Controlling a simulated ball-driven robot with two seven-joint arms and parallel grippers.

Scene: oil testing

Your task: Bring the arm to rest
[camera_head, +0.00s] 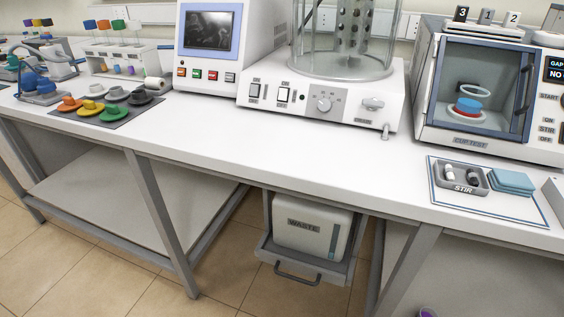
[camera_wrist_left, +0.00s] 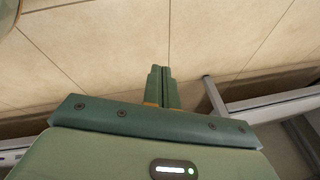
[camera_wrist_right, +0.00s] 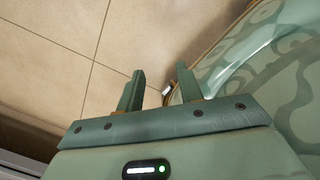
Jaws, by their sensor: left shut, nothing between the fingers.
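Neither arm shows in the head view. My left gripper (camera_wrist_left: 162,72) shows in the left wrist view with its two green fingers pressed together and nothing between them. It points over the tiled floor. My right gripper (camera_wrist_right: 160,76) shows in the right wrist view with its fingers apart and the gap empty. It also points over the floor, beside a curved green patterned surface at the right of that view.
The white bench (camera_head: 300,155) has a clear front strip. It carries a tester with a blue-framed screen (camera_head: 208,30), a chamber (camera_head: 470,95) and a STIR tray (camera_head: 461,180). A waste bin (camera_head: 310,232) sits in a frame below. Bench legs (camera_wrist_left: 265,103) are near my left gripper.

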